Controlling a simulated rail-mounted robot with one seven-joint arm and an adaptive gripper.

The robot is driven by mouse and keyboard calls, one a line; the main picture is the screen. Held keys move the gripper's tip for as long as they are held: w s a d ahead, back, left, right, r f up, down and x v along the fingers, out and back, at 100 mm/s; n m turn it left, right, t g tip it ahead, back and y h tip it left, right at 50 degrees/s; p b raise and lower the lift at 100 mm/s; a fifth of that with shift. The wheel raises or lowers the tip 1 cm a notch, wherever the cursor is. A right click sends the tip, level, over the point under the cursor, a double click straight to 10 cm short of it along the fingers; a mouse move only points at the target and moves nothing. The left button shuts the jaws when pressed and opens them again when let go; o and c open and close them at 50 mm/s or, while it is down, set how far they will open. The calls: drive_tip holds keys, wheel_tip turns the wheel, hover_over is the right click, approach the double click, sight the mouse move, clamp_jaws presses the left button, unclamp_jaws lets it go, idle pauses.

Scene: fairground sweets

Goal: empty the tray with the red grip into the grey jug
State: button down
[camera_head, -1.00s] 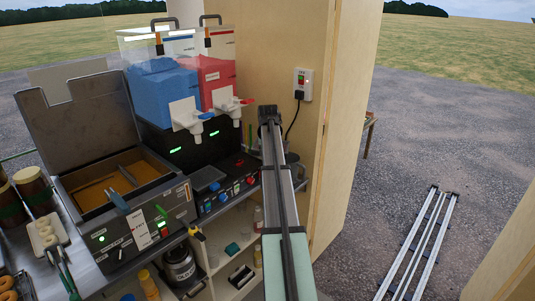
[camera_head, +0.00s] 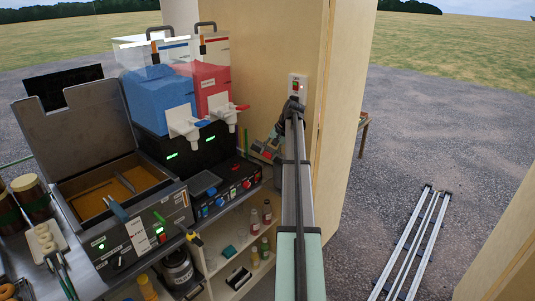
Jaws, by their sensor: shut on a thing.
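My gripper (camera_head: 279,131) is at the far end of my arm, to the right of the slush machine and in front of the wooden wall. It is small and dark here, and the arm partly covers it. It is shut on a small tray (camera_head: 262,149) that shows bits of red and pale green. The tray looks tilted, down to the left. Its grip and contents are too small to make out. I cannot make out the grey jug; my arm covers part of the counter's right end.
A slush machine with a blue tank (camera_head: 160,98) and a red tank (camera_head: 213,88) stands left of my gripper, its taps facing front. A fryer (camera_head: 110,200) with a raised lid is further left. Bottles (camera_head: 255,255) stand on the shelf below. A socket (camera_head: 297,87) is on the wall.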

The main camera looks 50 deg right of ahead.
drive_tip(key=shift+s+d+r+m+t+y+p, duration=0.15)
drive_tip(key=shift+s+d+r+t+y+p, duration=0.1)
drive_tip(key=shift+d+r+y+p, duration=0.5)
drive_tip(key=shift+s+d+r+m+t+y+p, duration=0.1)
drive_tip(key=shift+s+d+r+t+y+p, duration=0.1)
drive_tip(key=shift+d+r+y+p, duration=0.55)
drive_tip(key=shift+s+d+r+m+t+y+p, duration=0.15)
drive_tip(key=shift+d+r+t+y+p, duration=0.1)
drive_tip(key=shift+d+r+y+p, duration=0.5)
drive_tip(key=shift+a+f, duration=0.1)
idle(1.3)
